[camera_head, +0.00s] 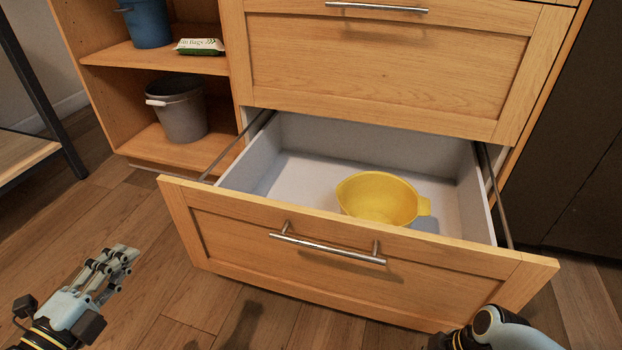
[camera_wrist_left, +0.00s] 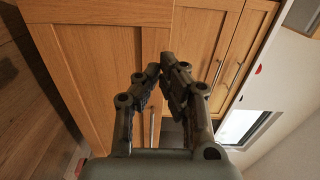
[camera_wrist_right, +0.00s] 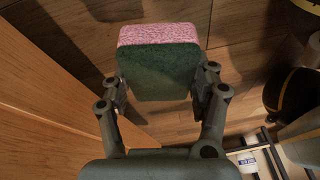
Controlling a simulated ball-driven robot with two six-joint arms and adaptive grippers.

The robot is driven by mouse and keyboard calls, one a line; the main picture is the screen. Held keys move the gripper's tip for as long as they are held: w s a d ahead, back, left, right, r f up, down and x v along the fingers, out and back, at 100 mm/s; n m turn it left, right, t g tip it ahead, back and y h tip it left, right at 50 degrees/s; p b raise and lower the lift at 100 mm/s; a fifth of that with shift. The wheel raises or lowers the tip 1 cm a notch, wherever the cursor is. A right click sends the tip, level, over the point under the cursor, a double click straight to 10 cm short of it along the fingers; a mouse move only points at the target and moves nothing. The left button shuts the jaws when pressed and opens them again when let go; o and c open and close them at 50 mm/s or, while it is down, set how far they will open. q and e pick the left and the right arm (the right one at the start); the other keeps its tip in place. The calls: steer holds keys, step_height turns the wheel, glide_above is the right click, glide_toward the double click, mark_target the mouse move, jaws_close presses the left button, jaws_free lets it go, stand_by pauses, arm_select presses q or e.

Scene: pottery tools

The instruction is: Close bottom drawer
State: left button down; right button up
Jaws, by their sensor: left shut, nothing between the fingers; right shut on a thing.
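The bottom drawer (camera_head: 340,262) is pulled out, with a wooden front and a metal bar handle (camera_head: 327,248). A yellow bowl (camera_head: 380,198) lies inside on the drawer floor. My left gripper (camera_head: 122,258) is at the lower left, apart from the drawer front; its fingers are shut and empty. It also shows in the left wrist view (camera_wrist_left: 168,78). My right arm enters the head view at the lower right, but its fingers are out of that frame. In the right wrist view my right gripper (camera_wrist_right: 158,92) is shut on a pink and green sponge (camera_wrist_right: 158,65).
A closed upper drawer (camera_head: 385,60) sits above the open one. The open shelf at left holds a grey bucket (camera_head: 182,112), a blue bucket (camera_head: 150,24) and a green packet (camera_head: 200,46). Bare wooden floor (camera_head: 140,215) lies left of the drawer. A dark-legged table stands at far left.

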arm_select(q)
steer(key=w, duration=0.1)
arm_select(e)
steer(key=shift+w+a+f, duration=0.15)
steer(key=shift+f, duration=0.3)
arm_select(q)
steer(key=b, duration=0.4)
glide_toward(180, 190)
steer(key=x, duration=0.6)
steer(key=shift+f, duration=0.25)
arm_select(e)
steer(key=shift+g, duration=0.4)
steer(key=s+f, duration=0.2)
steer(key=f, duration=0.1)
steer(key=s+f, duration=0.1)
steer(key=f, duration=0.1)
steer(key=shift+a+f, duration=0.1)
steer(key=shift+f, duration=0.1)
arm_select(q)
steer(key=shift+w+d+r+b, duration=0.2)
steer(key=shift+w+b, duration=0.15)
steer(key=shift+w, duration=0.35)
arm_select(e)
steer(key=shift+s+f, duration=0.15)
